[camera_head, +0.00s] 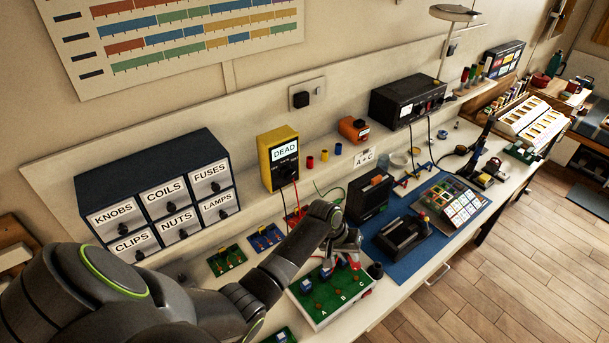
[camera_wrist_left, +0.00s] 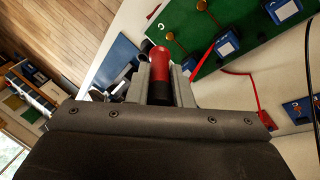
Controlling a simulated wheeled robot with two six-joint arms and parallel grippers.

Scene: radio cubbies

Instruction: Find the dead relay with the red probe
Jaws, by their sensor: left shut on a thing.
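My left gripper (camera_head: 348,252) is shut on the red probe, over the back right part of the green relay board (camera_head: 318,304). In the left wrist view the red probe (camera_wrist_left: 160,68) stands between the fingers of the left gripper (camera_wrist_left: 160,88); whether its tip touches anything is hidden. The board (camera_wrist_left: 205,30) there carries blue relays (camera_wrist_left: 228,43) and brass posts (camera_wrist_left: 203,7). In the head view it bears the letters A, B and C, with blue relays (camera_head: 306,286) behind them. The yellow meter (camera_head: 279,160) reads DEAD. My right gripper is not in view.
A labelled drawer cabinet (camera_head: 160,190) stands at the left. A blue mat (camera_head: 400,252) with a black device (camera_head: 404,233) lies right of the board. A small dark pot (camera_head: 375,270) stands close to the gripper. Red and green leads run nearby. A card (camera_head: 364,156) reads A+C.

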